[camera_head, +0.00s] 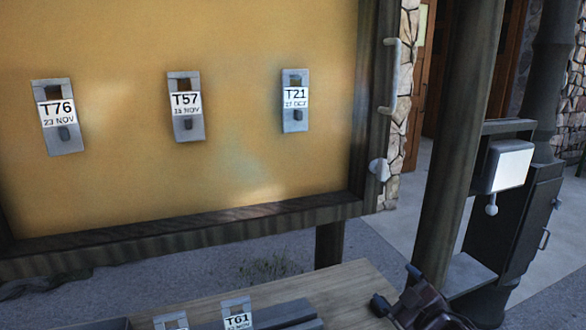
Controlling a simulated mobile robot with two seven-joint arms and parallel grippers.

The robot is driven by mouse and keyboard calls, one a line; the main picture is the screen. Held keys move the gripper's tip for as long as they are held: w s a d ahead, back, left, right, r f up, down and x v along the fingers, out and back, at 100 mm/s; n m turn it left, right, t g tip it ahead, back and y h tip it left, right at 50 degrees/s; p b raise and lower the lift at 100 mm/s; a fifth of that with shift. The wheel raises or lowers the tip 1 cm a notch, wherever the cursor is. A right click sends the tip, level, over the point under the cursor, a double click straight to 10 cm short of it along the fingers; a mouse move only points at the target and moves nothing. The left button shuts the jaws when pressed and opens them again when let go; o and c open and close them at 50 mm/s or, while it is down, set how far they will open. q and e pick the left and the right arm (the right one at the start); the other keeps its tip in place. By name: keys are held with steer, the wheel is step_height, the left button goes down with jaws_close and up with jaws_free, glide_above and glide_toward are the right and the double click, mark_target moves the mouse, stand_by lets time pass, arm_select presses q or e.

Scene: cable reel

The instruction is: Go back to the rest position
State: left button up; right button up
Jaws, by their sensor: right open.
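My right gripper (397,288) shows at the bottom right, over the right end of the wooden table, cut off by the lower edge. Its two fingers are apart, with nothing seen between them. My left gripper is not in view. Three grey tags hang on the yellow board: T76 (59,117) at the left, T57 (186,107) in the middle and T21 (295,101) at the right. A tag marked T61 (237,315) and another tag (171,322) show at the bottom edge, both partly cut off.
The wooden table (347,291) lies below the board, with a dark holder (283,314) on it. A dark post (452,150) stands right of the board's frame (180,231). A dark cabinet with a pale-faced box (512,167) stands farther right.

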steer(key=s+d+f+m+g+h, duration=0.2)
steer(key=s+f+m, duration=0.3)
steer(key=s+f, duration=0.6)
steer(key=s+d+f+m+g+h, duration=0.2)
steer(key=s+f+m, duration=0.3)
steer(key=s+f, duration=0.6)
steer(key=s+h, duration=0.1)
steer(key=s, duration=0.5)
steer(key=shift+d+f+g+h, duration=0.35)
steer(key=shift+d+g+h, duration=0.05)
